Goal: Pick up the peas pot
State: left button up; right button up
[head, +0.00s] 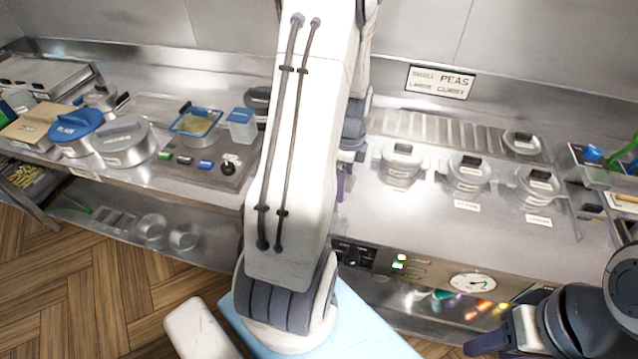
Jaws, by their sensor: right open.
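Several lidded metal pots stand on the steel counter at the right in the head view: a left one (402,165), a middle one (468,174), a right one (537,186) and one farther back (522,143). Their small labels are too blurred to read, so I cannot tell which is the peas pot. My right gripper (489,343) is open at the bottom right, low in front of the counter and apart from the pots. My left arm rises through the middle; its gripper (342,184) is mostly hidden behind it.
A blue-lidded pot (76,128), a large lidded pot (122,143) and a blue-rimmed container (196,123) stand on the left counter. A dial gauge (472,282) is on the counter's front. A bin with green-handled items (612,172) stands at the far right.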

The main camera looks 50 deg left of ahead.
pick_arm(q)
jog(key=shift+w+a+f+p, duration=0.15)
jog(key=shift+f+p, duration=0.45)
jog(key=shift+f, duration=1.65)
jog(key=shift+r, duration=0.1)
grip_shut()
